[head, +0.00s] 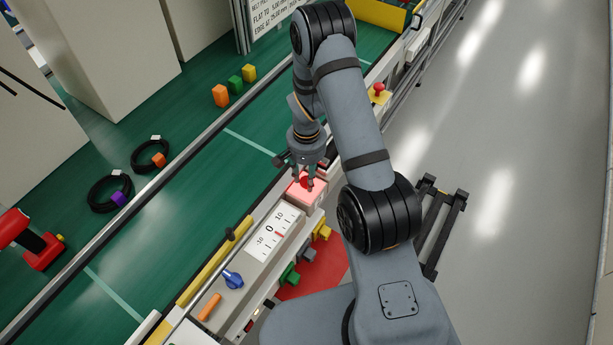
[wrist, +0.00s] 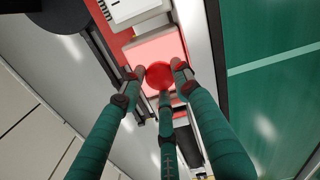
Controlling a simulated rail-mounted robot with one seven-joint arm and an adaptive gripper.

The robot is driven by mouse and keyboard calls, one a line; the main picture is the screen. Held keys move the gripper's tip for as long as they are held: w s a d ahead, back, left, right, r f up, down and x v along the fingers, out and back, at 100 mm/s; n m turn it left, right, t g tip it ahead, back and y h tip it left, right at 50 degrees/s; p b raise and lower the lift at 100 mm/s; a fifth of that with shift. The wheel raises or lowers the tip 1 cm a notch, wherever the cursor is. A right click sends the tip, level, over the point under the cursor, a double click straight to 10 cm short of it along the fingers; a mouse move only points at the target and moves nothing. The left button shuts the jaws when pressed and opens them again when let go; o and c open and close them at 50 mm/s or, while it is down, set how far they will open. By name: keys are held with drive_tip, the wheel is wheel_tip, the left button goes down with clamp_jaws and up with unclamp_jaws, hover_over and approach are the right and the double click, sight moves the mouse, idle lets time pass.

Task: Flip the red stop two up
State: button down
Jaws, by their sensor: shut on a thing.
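A round red knob (head: 307,182) sits on a pale red box (head: 296,194) on the rail at the bench's front edge. The knob also shows in the wrist view (wrist: 159,75), in front of the box face (wrist: 158,46). My gripper (head: 308,176) points down over the box. Its three fingers (wrist: 161,78) are closed around the knob, with the fingertips at its rim. The fingers hide part of the knob in the head view. I cannot tell whether this knob is the stop named in the task. Another red knob (head: 379,88) stands on a yellow box farther back.
A scale panel (head: 270,231), a blue knob (head: 233,280) and an orange handle (head: 210,307) lie along the rail nearer me. Coloured blocks (head: 235,85) and coiled cables (head: 109,192) rest on the green bench. The grey floor at right is mostly clear.

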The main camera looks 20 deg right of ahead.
sight(306, 180)
idle(0.3)
drive_tip(key=shift+r, duration=0.8)
drive_tip(key=c, duration=1.3)
unclamp_jaws()
drive_tip(key=shift+o, duration=0.2)
drive_tip(key=shift+r, duration=0.1)
wheel_tip(306, 180, up, 12)
wheel_tip(306, 180, down, 14)
drive_tip(key=shift+f, duration=0.1)
drive_tip(key=shift+w+r, duration=0.1)
drive_tip(key=shift+r, duration=0.65)
